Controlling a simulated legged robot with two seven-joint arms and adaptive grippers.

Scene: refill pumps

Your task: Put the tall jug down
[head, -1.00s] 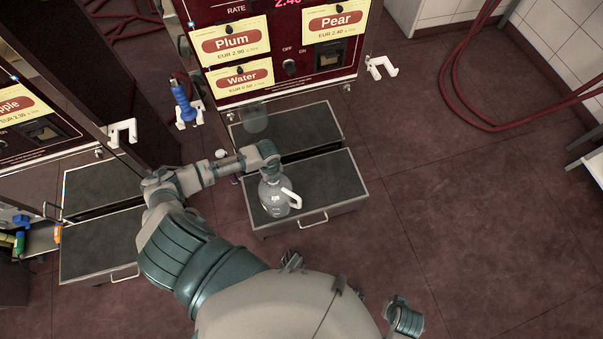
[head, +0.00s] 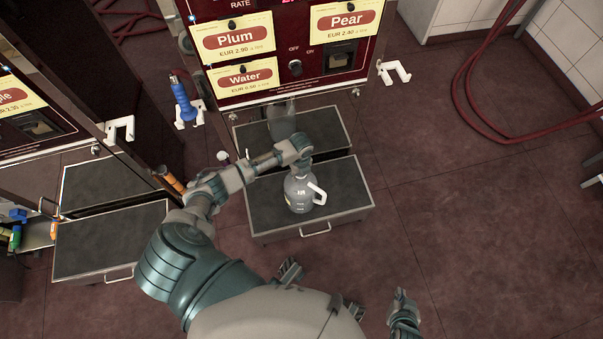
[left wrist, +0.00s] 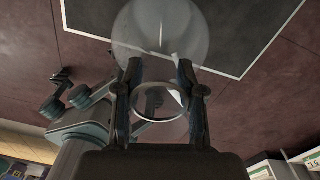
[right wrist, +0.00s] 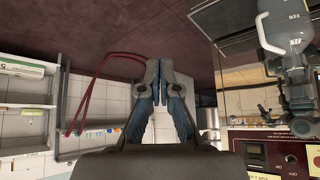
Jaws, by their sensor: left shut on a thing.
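The tall jug (head: 300,194) is a clear grey bottle with a white handle on its right side. It is upright over the dark-topped front step (head: 345,190) below the dispenser. I cannot tell whether its base touches the step. My left gripper (head: 302,166) is shut on its neck from above. In the left wrist view, the jug's round translucent body (left wrist: 160,32) lies beyond the two fingers (left wrist: 160,80). My right gripper (right wrist: 160,85) is empty, its fingertips together; the jug also shows at the upper right of the right wrist view (right wrist: 290,25).
The dispenser (head: 285,55) with Plum, Pear and Water labels stands behind the step. A blue nozzle (head: 183,103) hangs at its left, and an empty white hook (head: 394,71) at its right. Another dark step (head: 110,240) is at the left. Bare floor lies to the right.

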